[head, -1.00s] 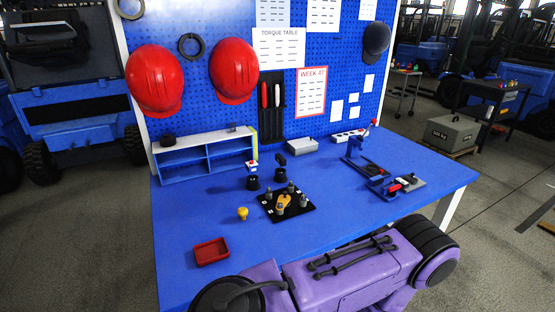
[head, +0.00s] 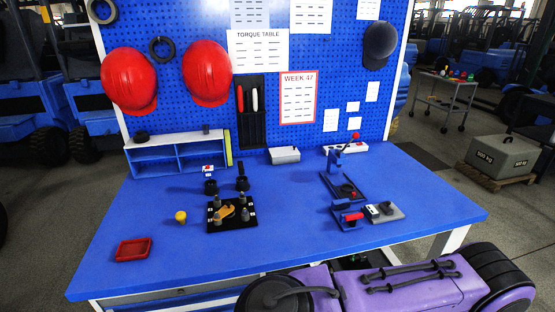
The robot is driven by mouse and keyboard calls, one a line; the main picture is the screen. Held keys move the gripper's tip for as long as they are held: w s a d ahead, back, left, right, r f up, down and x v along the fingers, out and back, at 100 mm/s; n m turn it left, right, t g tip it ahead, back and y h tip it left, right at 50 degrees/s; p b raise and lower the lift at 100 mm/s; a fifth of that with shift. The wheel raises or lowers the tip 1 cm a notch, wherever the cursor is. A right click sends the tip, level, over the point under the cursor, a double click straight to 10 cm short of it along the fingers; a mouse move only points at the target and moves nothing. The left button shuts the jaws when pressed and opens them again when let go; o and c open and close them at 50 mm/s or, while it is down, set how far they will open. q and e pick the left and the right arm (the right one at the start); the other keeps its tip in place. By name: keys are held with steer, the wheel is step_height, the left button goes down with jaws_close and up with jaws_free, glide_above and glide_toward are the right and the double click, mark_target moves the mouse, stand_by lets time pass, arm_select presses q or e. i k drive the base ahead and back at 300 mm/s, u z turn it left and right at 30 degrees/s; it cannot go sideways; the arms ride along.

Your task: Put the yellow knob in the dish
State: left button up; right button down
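The yellow knob (head: 181,217) stands on the blue bench at the left, apart from other things. The dish looks to be the shallow red rectangular tray (head: 133,249), near the bench's front left, in front of and left of the knob. Its visible inside is empty. Neither my left nor my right gripper shows in the head view.
A black fixture plate (head: 231,226) with grey posts and an orange-yellow part stands right of the knob. Behind are two dark knobs and a blue shelf (head: 178,154). Clamp fixtures (head: 343,184) stand at right. A purple body with black round ends fills the lower right.

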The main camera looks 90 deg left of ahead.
mark_target(127, 252)
steer(key=u, duration=0.3)
steer(key=i, duration=0.2)
steer(key=u, duration=3.05)
